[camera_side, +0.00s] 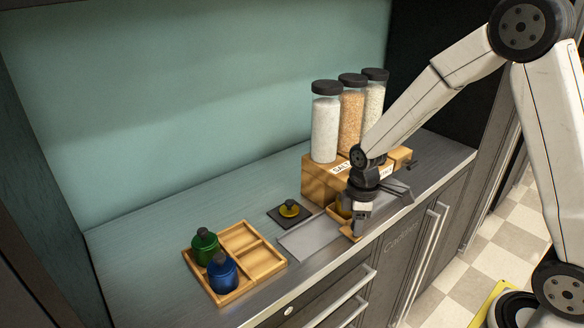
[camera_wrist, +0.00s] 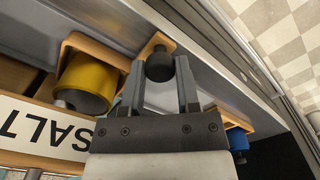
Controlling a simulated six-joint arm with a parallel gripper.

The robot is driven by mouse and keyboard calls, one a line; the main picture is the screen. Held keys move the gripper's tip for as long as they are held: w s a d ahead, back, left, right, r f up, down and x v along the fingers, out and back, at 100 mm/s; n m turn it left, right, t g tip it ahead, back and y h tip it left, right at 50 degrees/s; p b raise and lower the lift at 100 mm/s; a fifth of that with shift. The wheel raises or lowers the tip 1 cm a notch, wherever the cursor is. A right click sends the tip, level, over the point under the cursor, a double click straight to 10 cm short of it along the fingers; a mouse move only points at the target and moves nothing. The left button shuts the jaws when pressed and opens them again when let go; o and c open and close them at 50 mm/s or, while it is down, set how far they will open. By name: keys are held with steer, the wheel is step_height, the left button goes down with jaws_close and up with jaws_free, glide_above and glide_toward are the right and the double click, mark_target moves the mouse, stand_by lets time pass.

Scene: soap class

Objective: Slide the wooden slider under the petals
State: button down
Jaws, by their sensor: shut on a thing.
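A wooden slider (camera_wrist: 157,41) with a black knob (camera_wrist: 160,66) lies at the front of the dispenser in the wrist view. My gripper (camera_wrist: 160,76) has its two fingers on either side of the knob and is shut on it. In the side view my gripper (camera_side: 350,230) is low at the counter's front edge, and a bit of wood (camera_side: 350,235) shows at its tip. The wooden dispenser (camera_side: 320,180) carries three jars, white, tan and pale.
A yellow cup (camera_wrist: 83,85) sits in a wooden bracket beside the slider. A blue item (camera_wrist: 238,140) is right of my gripper. A wooden tray (camera_side: 267,265) holds green and blue bottles at left. A grey plate (camera_side: 310,235) lies between.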

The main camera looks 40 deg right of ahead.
steer(key=shift+w+d+r, duration=0.1)
steer(key=shift+d, duration=0.95)
steer(key=shift+c, duration=1.7)
jaws_free()
step_height(320, 180, up, 8)
